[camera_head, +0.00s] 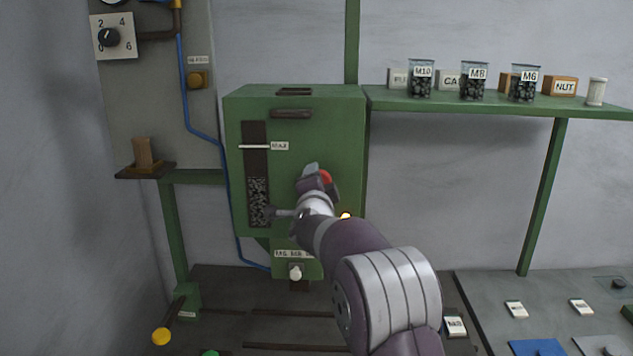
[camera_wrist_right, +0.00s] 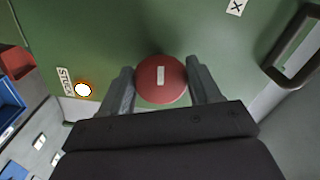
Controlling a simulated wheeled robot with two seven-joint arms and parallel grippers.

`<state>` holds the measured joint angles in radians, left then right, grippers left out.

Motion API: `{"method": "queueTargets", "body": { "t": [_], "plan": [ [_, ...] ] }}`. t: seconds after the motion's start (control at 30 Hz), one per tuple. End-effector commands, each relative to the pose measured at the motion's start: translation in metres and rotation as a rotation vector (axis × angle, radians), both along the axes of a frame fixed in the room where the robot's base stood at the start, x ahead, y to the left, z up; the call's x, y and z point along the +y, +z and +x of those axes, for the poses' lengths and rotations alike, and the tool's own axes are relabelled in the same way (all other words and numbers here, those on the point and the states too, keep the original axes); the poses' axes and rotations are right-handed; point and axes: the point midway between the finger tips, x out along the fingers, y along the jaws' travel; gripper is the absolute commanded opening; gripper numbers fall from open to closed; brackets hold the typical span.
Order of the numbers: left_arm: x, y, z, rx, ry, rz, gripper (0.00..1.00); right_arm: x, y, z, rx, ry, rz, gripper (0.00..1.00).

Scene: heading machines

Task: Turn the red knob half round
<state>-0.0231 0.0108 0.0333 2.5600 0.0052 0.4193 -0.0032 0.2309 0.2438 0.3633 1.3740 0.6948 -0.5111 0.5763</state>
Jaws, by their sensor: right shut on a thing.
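The red knob (camera_wrist_right: 161,80) is round, with a pale mark near its middle, and sits on the front of the green machine box (camera_head: 240,115). In the head view only part of the red knob (camera_head: 326,177) shows, past my right wrist. My right gripper (camera_wrist_right: 161,84) is shut on the knob, with one grey finger on each side of it. In the head view my right gripper (camera_head: 318,174) hides most of the knob. My left gripper is not in view.
A lit lamp (camera_wrist_right: 83,89) by a "STUCK" label (camera_wrist_right: 64,81) is near the knob. A dark handle (camera_wrist_right: 296,46) stands out from the box. A green shelf (camera_head: 455,103) with labelled jars (camera_head: 421,80) is at right. A yellow-ended lever (camera_head: 161,337) is at lower left.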

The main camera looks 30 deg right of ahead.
Motion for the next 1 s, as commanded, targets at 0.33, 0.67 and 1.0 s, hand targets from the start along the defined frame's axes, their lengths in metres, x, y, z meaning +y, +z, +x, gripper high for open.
{"method": "queueTargets", "body": {
  "t": [0.33,0.67,1.0],
  "plan": [
    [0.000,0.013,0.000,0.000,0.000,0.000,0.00,-0.001,0.007,-0.001,0.161,-0.004,-0.283,0.32],
    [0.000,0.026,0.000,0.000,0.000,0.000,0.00,-0.002,0.009,-0.001,0.322,-0.007,-0.550,0.32],
    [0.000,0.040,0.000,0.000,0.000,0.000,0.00,-0.002,0.010,-0.001,0.488,-0.009,-0.822,0.32]
  ]
}}
